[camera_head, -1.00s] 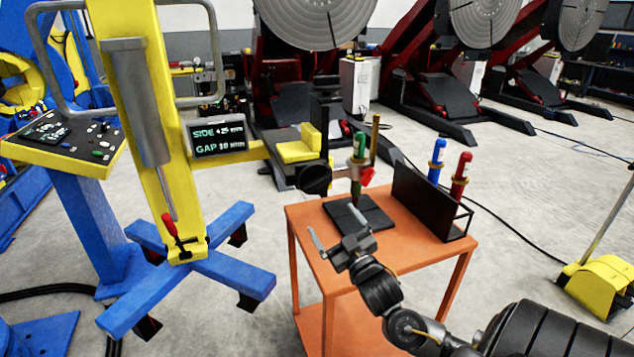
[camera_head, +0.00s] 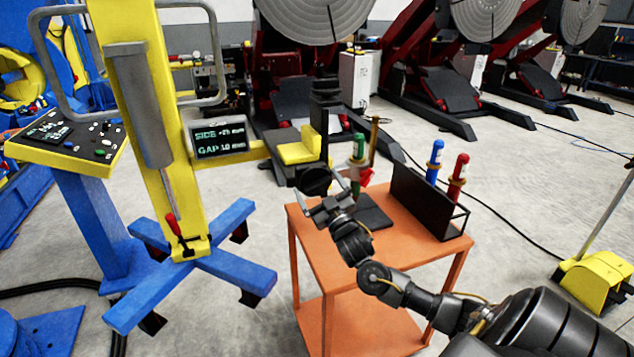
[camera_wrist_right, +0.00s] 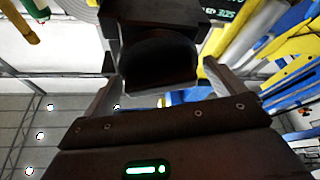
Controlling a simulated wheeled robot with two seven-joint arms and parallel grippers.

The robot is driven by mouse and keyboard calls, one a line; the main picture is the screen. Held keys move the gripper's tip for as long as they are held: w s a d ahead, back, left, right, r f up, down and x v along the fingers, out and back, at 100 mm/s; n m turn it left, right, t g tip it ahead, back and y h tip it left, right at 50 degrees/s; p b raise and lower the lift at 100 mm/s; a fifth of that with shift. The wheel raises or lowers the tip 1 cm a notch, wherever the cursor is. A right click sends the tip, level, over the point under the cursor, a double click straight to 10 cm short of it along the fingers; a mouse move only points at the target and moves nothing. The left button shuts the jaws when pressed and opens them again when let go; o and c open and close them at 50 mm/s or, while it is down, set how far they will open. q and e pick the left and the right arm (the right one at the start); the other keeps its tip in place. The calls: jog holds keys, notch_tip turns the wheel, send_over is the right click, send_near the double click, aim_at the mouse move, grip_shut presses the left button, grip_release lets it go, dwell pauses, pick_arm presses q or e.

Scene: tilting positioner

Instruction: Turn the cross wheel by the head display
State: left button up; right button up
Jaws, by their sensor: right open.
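The head display (camera_head: 219,136) is a dark panel with green SIDE and GAP lines, beside the yellow column. Its edge also shows at the top of the wrist view (camera_wrist_right: 232,10). To its right, below a yellow block, is a dark round knob (camera_head: 314,181), which I take as the cross wheel; its cross shape is not clear. My right gripper (camera_head: 318,187) is open, its fingertips on either side of the knob. In the right wrist view the dark rounded wheel (camera_wrist_right: 160,62) lies between the spread fingers (camera_wrist_right: 163,92); I cannot tell whether they touch it. My left gripper is out of view.
An orange cart (camera_head: 420,248) stands under my right forearm. It carries a dark pad (camera_head: 374,216), a green marker-like tube (camera_head: 357,150) and a black rack (camera_head: 425,200) with blue and red tubes. A blue-footed yellow column (camera_head: 165,120) stands left, with a control panel (camera_head: 70,140).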

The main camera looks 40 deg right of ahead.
jog(key=shift+w+r, duration=0.1)
jog(key=shift+w, duration=0.2)
jog(key=c, duration=0.7)
jog(key=shift+m, duration=0.4)
